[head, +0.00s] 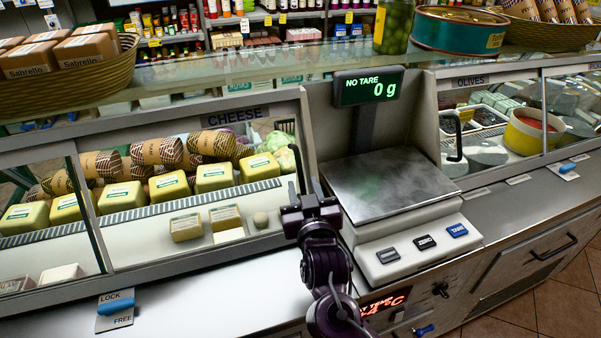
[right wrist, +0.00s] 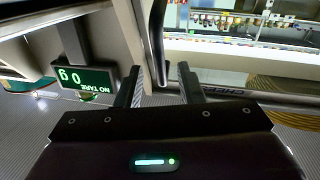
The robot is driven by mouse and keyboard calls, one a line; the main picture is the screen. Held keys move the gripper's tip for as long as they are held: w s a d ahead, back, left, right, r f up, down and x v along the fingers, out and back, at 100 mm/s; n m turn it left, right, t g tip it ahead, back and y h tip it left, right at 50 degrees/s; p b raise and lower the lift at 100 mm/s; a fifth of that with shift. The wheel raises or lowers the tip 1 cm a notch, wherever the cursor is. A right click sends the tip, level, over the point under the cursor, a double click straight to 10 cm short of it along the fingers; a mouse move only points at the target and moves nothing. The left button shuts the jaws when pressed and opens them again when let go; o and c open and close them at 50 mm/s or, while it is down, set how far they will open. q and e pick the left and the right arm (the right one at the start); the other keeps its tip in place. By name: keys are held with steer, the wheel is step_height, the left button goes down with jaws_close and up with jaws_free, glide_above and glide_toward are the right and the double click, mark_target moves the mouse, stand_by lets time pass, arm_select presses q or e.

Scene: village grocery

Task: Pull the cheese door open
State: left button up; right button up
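The cheese door (head: 235,115) is a framed glass panel labelled CHEESE on the left display case; it looks shut. Its dark upright handle (head: 297,165) is at the door's right edge. My right gripper (head: 304,190) is at that handle, in front of the case. In the right wrist view the gripper (right wrist: 160,67) is open, and the handle (right wrist: 157,40) shows between its two fingers, with gaps on both sides. The gripper hides part of the handle in the head view. My left gripper is not in view.
A scale (head: 390,185) reading 0 g stands right of the door. A blue lever (head: 118,304) on a LOCK/FREE plate is at the lower left. Yellow cheeses (head: 215,177) lie behind the glass. The olives case (head: 480,110) is at the right. The front counter (head: 205,295) is clear.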

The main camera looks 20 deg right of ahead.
mark_target(302, 179)
steer(key=w, duration=0.3)
steer(key=shift+d, duration=0.25)
steer(key=shift+w+d+f, duration=0.1)
steer(key=shift+w, duration=0.55)
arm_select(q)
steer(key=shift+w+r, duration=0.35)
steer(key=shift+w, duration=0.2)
arm_select(e)
jaws_close()
